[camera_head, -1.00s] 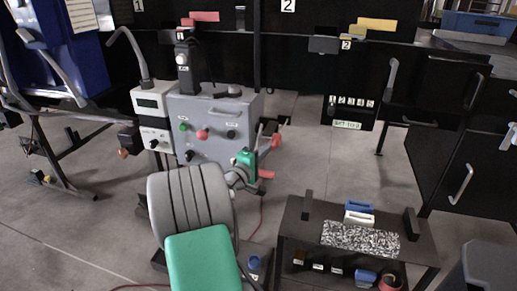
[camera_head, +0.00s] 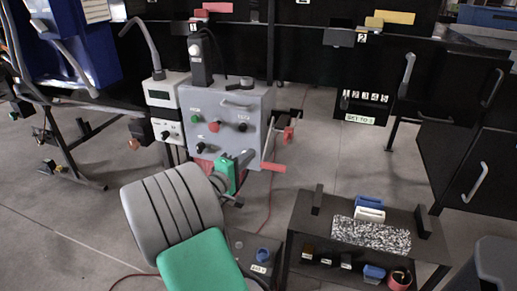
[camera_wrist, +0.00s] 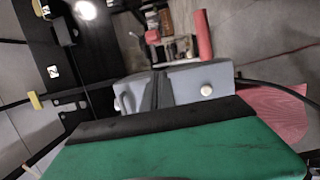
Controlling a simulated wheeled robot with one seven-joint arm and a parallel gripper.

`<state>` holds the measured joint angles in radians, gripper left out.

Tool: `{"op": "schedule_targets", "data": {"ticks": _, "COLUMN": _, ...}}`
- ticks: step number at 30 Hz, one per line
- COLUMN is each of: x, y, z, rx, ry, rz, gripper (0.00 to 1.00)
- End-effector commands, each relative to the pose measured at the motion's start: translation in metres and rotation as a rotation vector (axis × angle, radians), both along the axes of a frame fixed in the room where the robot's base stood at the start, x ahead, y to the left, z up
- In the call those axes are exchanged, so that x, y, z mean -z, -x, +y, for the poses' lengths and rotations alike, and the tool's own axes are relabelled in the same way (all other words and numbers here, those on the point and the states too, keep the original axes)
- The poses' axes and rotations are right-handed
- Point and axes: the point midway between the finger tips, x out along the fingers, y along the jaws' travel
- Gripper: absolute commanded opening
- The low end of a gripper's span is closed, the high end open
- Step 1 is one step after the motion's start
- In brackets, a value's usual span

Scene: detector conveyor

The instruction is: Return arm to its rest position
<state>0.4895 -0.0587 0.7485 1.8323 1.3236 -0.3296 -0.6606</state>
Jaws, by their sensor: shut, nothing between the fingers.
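My gripper (camera_wrist: 158,90) shows in the wrist view with its two light grey fingers together, dark pads meeting, and nothing between them. Its green and black body (camera_wrist: 180,150) fills the bottom of that view. In the head view my arm's grey ribbed link and green link reach up from the bottom middle. The small green wrist part (camera_head: 228,175) is in front of the lower right of the grey control box (camera_head: 228,120).
A low black bench (camera_head: 305,235) with a speckled plate (camera_head: 370,234) and blue and white blocks stands at right. A red handle (camera_head: 268,167) sticks out near my wrist. Black cabinets (camera_head: 478,165) stand far right. Grey floor (camera_head: 330,150) is clear between.

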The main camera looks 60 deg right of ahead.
Motion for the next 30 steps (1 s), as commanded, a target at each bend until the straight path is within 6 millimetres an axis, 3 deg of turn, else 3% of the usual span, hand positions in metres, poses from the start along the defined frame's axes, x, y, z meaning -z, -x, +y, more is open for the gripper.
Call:
{"op": "schedule_targets", "data": {"ticks": 14, "x": -0.001, "y": 0.001, "z": 0.005, "rx": 0.003, "ry": -0.001, "rz": -0.002, "gripper": 0.00}}
{"op": "schedule_targets", "data": {"ticks": 18, "x": -0.019, "y": -0.018, "z": 0.022, "rx": -0.028, "ry": -0.121, "rz": -0.148, "gripper": 0.00}}
{"op": "schedule_targets", "data": {"ticks": 20, "x": -0.030, "y": -0.041, "z": 0.048, "rx": -0.065, "ry": -0.271, "rz": -0.286, "gripper": 0.00}}
{"op": "schedule_targets", "data": {"ticks": 23, "x": -0.039, "y": -0.084, "z": 0.120, "rx": -0.126, "ry": -0.581, "rz": -0.471, "gripper": 0.00}}
{"op": "schedule_targets", "data": {"ticks": 24, "x": -0.043, "y": -0.097, "z": 0.153, "rx": -0.148, "ry": -0.700, "rz": -0.513, "gripper": 0.00}}
{"op": "schedule_targets", "data": {"ticks": 27, "x": -0.058, "y": -0.114, "z": 0.238, "rx": -0.192, "ry": -0.968, "rz": -0.553, "gripper": 0.00}}
{"op": "schedule_targets", "data": {"ticks": 30, "x": -0.081, "y": -0.112, "z": 0.323, "rx": -0.232, "ry": -1.203, "rz": -0.521, "gripper": 0.00}}
